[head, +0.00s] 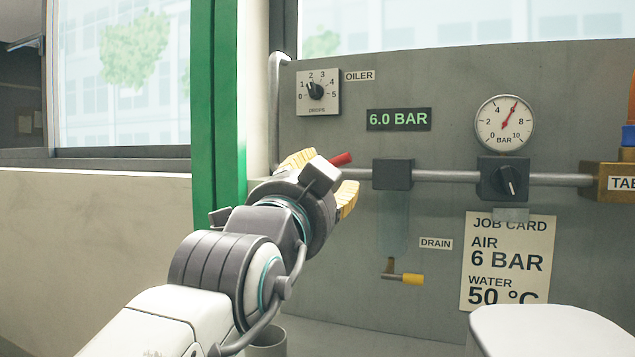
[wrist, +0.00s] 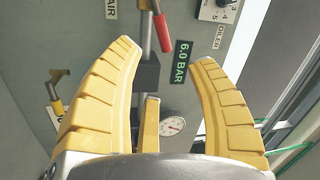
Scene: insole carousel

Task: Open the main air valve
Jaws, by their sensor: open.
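The red valve handle (head: 342,159) shows just beyond my gripper in the head view, above the left part of the grey pipe. The rest of this valve is hidden behind my gripper there. In the wrist view the red handle (wrist: 163,33) lies close beside the pipe (wrist: 146,25), at a slight angle to it. An "AIR" label (wrist: 110,9) is near it. My gripper (head: 323,180) is open, with its yellow fingers apart. In the wrist view the handle appears in the gap between the fingertips (wrist: 166,52). I cannot tell whether either finger touches it.
The pipe (head: 445,176) carries a filter block (head: 392,174) and a black regulator knob (head: 509,182). The display (head: 399,119) reads 6.0 BAR; the gauge (head: 504,123) needle points near 6. An oiler dial (head: 318,92), yellow drain handle (head: 413,279) and job card (head: 507,262) are nearby. A green post (head: 216,100) stands left.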

